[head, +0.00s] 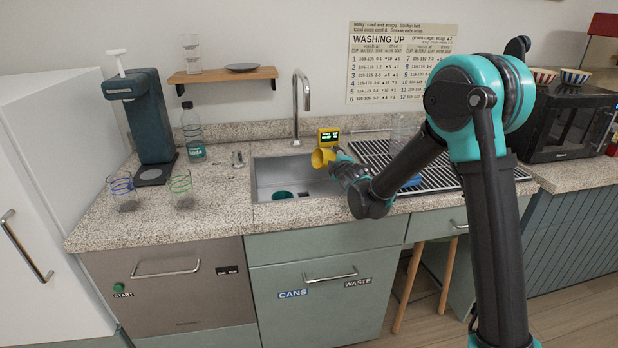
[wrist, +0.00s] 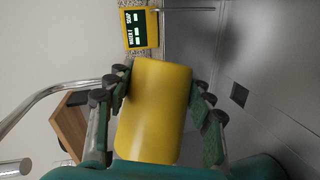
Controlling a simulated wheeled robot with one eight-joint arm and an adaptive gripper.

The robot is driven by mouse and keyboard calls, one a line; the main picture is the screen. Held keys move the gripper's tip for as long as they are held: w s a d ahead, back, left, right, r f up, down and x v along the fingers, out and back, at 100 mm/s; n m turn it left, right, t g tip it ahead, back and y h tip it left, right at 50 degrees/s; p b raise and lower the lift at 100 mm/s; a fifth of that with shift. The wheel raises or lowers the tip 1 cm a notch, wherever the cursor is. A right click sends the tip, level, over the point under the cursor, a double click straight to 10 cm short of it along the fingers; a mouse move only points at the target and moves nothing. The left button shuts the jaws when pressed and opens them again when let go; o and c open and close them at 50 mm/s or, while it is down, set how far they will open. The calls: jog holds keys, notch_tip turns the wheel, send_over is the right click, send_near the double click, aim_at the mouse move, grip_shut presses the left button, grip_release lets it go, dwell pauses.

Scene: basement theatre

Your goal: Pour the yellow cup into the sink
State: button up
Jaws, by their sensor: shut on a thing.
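The yellow cup (head: 322,158) is in my gripper (head: 337,160), held above the right part of the sink (head: 290,178). In the head view the cup lies tilted on its side, its open mouth toward the left. In the wrist view the yellow cup (wrist: 155,112) fills the space between the fingers of my gripper (wrist: 162,105), which are shut on its sides. The inside of the cup and any contents cannot be made out. A dark green round thing (head: 283,195) is at the sink's bottom.
A curved tap (head: 299,105) rises behind the sink. A yellow display box (head: 329,137) stands behind the cup. Two glasses (head: 123,192) (head: 181,190) and a bottle (head: 193,135) stand left of the sink. A black drying rack (head: 440,172) lies to the right.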

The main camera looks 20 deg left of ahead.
aim_at(330, 157)
jog(key=shift+s+a+r+n, duration=0.3)
jog(key=shift+n, duration=0.1)
jog(key=shift+s+a+r+n+t, duration=0.2)
jog(key=shift+s+r+n+t, duration=0.1)
jog(key=shift+t, duration=0.1)
jog(key=shift+r, duration=0.15)
jog(key=shift+a+r+n+t+p, duration=0.1)
jog(key=shift+r+n+t+p, duration=0.3)
jog(key=shift+n, duration=0.3)
jog(key=shift+s+a+r+n, duration=0.1)
jog(key=shift+s+r+n, duration=0.1)
jog(key=shift+n, duration=0.1)
jog(key=shift+w+d+f+m+g, duration=0.15)
jog(key=shift+w+f+m+g, duration=0.1)
jog(key=shift+f+m, duration=0.3)
jog(key=shift+w+d+f+m+g, duration=0.15)
jog(key=shift+f+m+g, duration=0.15)
jog(key=shift+m, duration=0.35)
jog(key=shift+f, duration=0.1)
jog(key=shift+w+d, duration=0.1)
